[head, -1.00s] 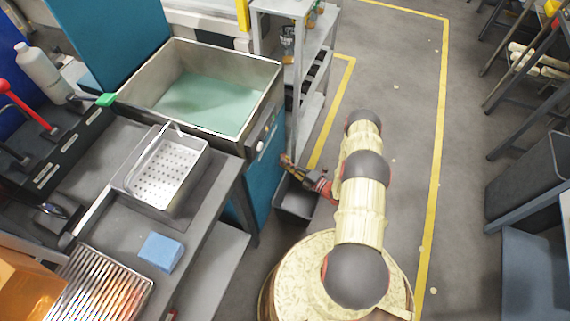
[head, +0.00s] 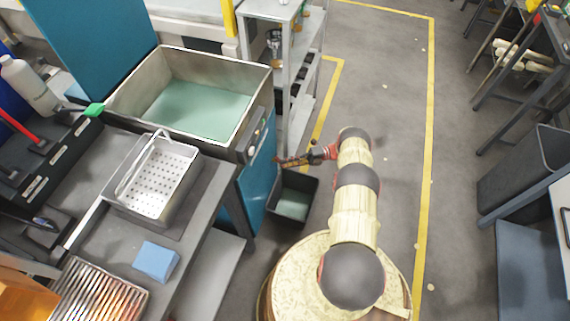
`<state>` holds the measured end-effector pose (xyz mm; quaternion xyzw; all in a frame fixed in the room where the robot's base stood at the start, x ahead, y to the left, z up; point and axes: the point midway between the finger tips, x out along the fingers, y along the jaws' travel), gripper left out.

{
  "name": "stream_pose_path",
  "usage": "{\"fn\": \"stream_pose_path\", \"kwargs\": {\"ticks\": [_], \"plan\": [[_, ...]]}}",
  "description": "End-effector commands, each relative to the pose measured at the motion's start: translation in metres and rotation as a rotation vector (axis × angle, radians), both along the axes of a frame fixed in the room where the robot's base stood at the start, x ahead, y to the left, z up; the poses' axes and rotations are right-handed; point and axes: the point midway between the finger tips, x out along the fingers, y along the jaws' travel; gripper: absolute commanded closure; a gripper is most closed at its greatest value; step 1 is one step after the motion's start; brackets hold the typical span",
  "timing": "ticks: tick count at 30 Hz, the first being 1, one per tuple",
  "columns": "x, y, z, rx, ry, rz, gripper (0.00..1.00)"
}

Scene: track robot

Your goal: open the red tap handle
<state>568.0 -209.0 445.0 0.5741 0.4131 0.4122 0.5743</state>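My gripper (head: 288,161) is at the end of my arm, near the right side of the steel tank (head: 262,92) and above a dark bin (head: 313,186) on the floor. It points left, toward the blue cabinet (head: 262,180) under the tank. Its fingers are too small to show whether they are open or shut. No red tap handle is clearly visible near the gripper; any tap there is too small or hidden to make out. A long red handle (head: 22,129) shows at the far left, over a black rack; I cannot tell whether it belongs to a tap.
A workbench (head: 112,228) at left holds a perforated steel basket (head: 156,178), a blue block (head: 156,261) and a ribbed tray (head: 98,292). A grey shelf cart (head: 288,75) stands behind the bin. Open floor (head: 395,130) lies to the right, with yellow lines.

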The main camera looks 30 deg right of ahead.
Motion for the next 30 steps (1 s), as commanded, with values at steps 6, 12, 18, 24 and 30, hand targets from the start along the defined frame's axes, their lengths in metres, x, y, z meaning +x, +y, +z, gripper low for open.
{"fn": "stream_pose_path", "kwargs": {"ticks": [6, 12, 18, 24, 30], "plan": [[0.0019, -0.0029, -0.0021, -0.002, 0.000, 0.076, 1.00], [0.0036, -0.0049, -0.0022, -0.001, -0.001, 0.130, 1.00], [0.0046, -0.0066, -0.0021, -0.001, 0.000, 0.172, 1.00], [0.0057, -0.0078, -0.0022, -0.001, 0.000, 0.200, 1.00], [0.0063, -0.0083, -0.0017, 0.000, 0.000, 0.214, 1.00]]}}
